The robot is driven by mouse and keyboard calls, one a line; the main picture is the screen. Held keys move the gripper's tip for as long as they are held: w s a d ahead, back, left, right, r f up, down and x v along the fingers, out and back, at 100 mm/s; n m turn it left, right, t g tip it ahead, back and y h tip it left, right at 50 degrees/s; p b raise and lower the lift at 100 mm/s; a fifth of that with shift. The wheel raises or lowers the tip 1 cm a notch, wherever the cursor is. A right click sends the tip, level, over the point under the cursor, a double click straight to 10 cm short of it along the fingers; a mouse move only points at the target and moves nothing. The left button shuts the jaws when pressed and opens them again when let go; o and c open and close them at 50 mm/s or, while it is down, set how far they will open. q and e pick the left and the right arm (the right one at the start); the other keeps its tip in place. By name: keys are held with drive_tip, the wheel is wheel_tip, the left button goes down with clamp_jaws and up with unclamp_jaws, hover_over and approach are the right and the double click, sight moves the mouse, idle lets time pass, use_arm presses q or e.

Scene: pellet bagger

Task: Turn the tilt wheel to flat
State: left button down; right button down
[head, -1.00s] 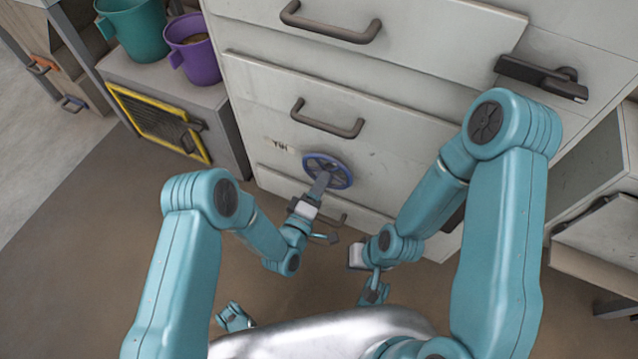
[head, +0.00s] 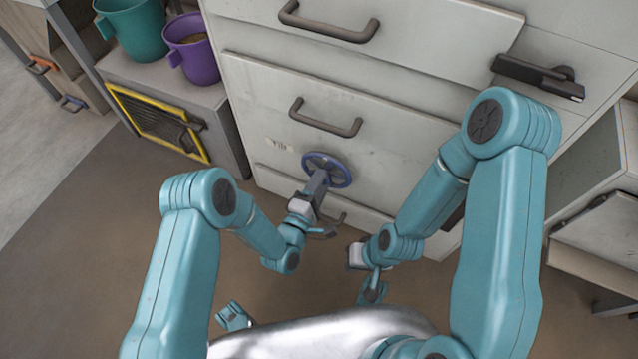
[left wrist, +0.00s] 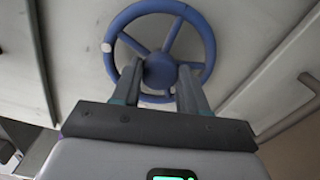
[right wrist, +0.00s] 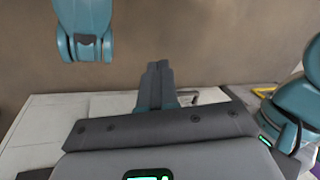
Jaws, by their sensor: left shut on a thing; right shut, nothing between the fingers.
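The tilt wheel (head: 345,178) is a blue spoked handwheel on the pale front of the cabinet, below a drawer handle. In the left wrist view its rim (left wrist: 207,38) and round hub (left wrist: 160,70) show, with a pale knob at the rim's left. My left gripper (head: 320,174) reaches up to the wheel from below. Its two fingers are shut on the wheel at the hub, one on each side, and hide the lower spokes. My right gripper (right wrist: 158,66) is shut and empty, low in front of the cabinet and apart from the wheel.
Dark handles (head: 326,122) stick out of the cabinet front. A small label (head: 280,145) sits left of the wheel, unreadable. A teal bucket (head: 135,32) and a purple bucket (head: 192,52) stand on a low unit at left. The brown floor (head: 110,260) at left is clear.

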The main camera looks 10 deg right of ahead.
use_arm(q)
drive_tip(key=shift+r, duration=0.1)
drive_tip(key=c, duration=0.6)
unclamp_jaws()
drive_tip(key=v, duration=1.6)
drive_tip(key=shift+s+a, duration=0.1)
drive_tip(key=shift+s, duration=0.05)
use_arm(e)
drive_tip(key=shift+s+r, duration=0.15)
drive_tip(key=shift+r, duration=0.05)
